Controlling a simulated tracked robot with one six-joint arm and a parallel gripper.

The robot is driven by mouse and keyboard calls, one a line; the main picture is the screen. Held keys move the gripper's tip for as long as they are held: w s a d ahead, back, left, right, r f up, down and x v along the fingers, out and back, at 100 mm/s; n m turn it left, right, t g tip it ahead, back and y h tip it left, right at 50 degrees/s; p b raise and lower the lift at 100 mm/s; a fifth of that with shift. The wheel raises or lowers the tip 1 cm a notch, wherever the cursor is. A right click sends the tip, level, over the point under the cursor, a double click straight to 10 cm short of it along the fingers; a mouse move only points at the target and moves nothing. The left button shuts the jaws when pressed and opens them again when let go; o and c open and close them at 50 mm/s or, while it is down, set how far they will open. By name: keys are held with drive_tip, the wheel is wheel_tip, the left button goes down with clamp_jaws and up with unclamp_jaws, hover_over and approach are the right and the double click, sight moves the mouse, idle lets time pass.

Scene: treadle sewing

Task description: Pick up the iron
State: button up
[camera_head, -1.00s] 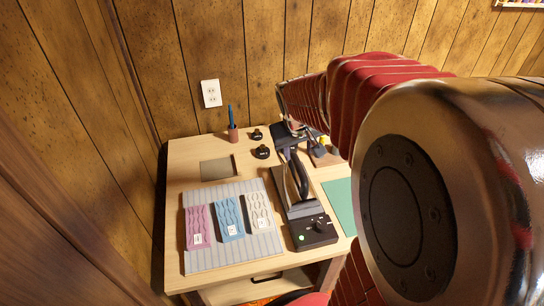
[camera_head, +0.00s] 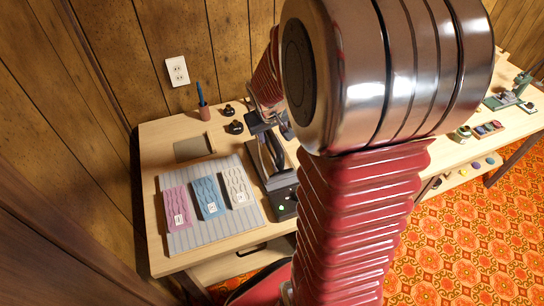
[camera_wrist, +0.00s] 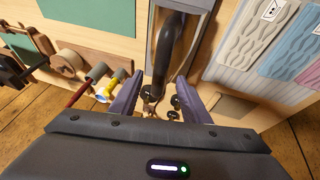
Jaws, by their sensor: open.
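The iron (camera_head: 271,158) is dark with a pale metal soleplate and rests on its stand on the wooden table, right of the fabric board. A dark base with a green light lies at its near end, partly hidden by my arm. My gripper (camera_head: 268,122) is open at the far end of the iron in the head view. In the wrist view, my gripper (camera_wrist: 170,88) has its two purple-grey fingers apart. The iron's dark handle (camera_wrist: 167,45) runs down between the fingertips; I cannot tell how deep it sits between them.
A striped board (camera_head: 222,225) holds pink, blue and cream fabric pieces left of the iron. In the wrist view, a green mat (camera_wrist: 92,12) and spool-like tools (camera_wrist: 70,62) lie left.

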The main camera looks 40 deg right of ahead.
sight(272, 137)
drive_tip(key=shift+x, duration=2.55)
drive_tip(key=shift+f, duration=0.3)
drive_tip(key=shift+s, duration=0.1)
clamp_jaws()
